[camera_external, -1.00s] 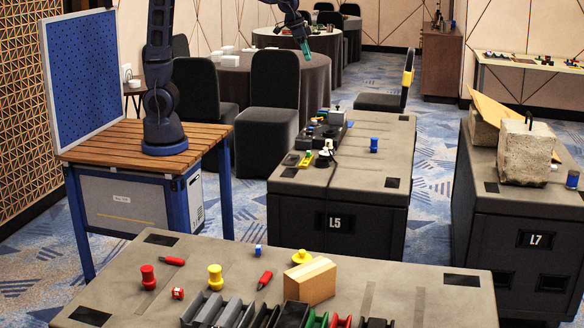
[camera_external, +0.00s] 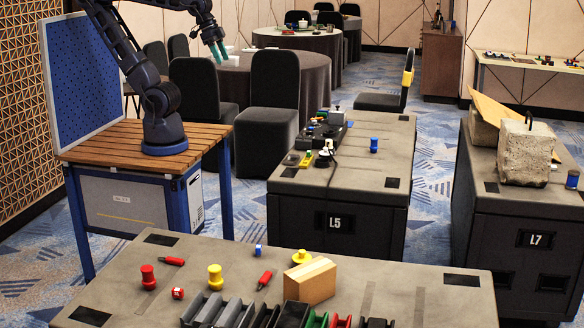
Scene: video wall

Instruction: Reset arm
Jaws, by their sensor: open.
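My gripper (camera_external: 218,52) is at the end of my dark blue arm, near the top of the view and left of centre. Its green-tipped fingers point down and stand apart with nothing between them. It hangs in the air, with round tables and dark chairs behind it in the picture. My arm stands on a slatted wooden bench (camera_external: 100,150) at the left and bends up to the left, then over to the right.
A blue pegboard (camera_external: 85,75) stands behind the bench. A grey case (camera_external: 300,180) marked L5 holds small parts. The front case (camera_external: 380,265) carries red and yellow knobs, a cardboard box (camera_external: 310,281) and bins. A concrete block (camera_external: 524,155) sits on case L7 at the right.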

